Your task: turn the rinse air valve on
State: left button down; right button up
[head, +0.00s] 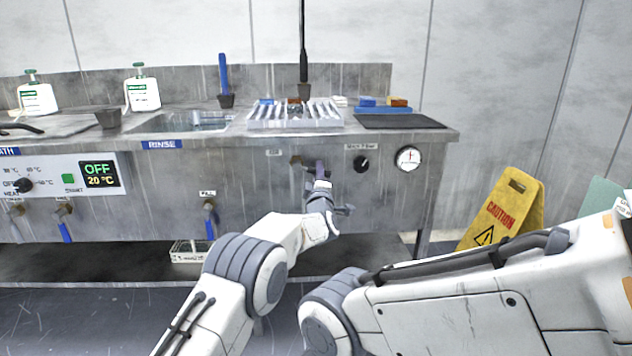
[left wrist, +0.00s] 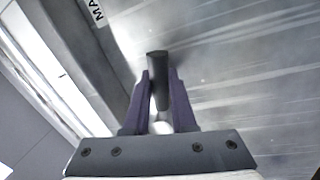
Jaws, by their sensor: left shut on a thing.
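The rinse air valve (head: 295,160) is on the front panel of the steel bench, under a small label too small to read. My left gripper (head: 318,172) is in front of it and covers most of it. In the left wrist view, my left gripper (left wrist: 160,88) is shut on the dark valve lever (left wrist: 157,67), which stands between the two purple-grey fingers. The lever's angle to the pipe cannot be told. My right gripper is out of view; only its arm shows at the lower right.
Right of the valve are a black knob (head: 361,164) and a pressure gauge (head: 408,158). A blue-handled fill valve (head: 210,219) is to the left. The bench rim overhangs the panel. A yellow caution sign (head: 503,212) stands on the floor at right.

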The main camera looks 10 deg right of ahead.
pick_arm(q)
jog(key=shift+r+n+y, duration=0.3)
jog(key=shift+r+n, duration=0.15)
jog(key=shift+n, duration=0.55)
jog(key=c, duration=0.7)
grip_release()
jog(key=shift+c, duration=0.2)
jog(key=shift+s, duration=0.15)
jog(key=p+v, duration=0.1)
jog(key=v, duration=0.9)
jog(key=shift+f, duration=0.1)
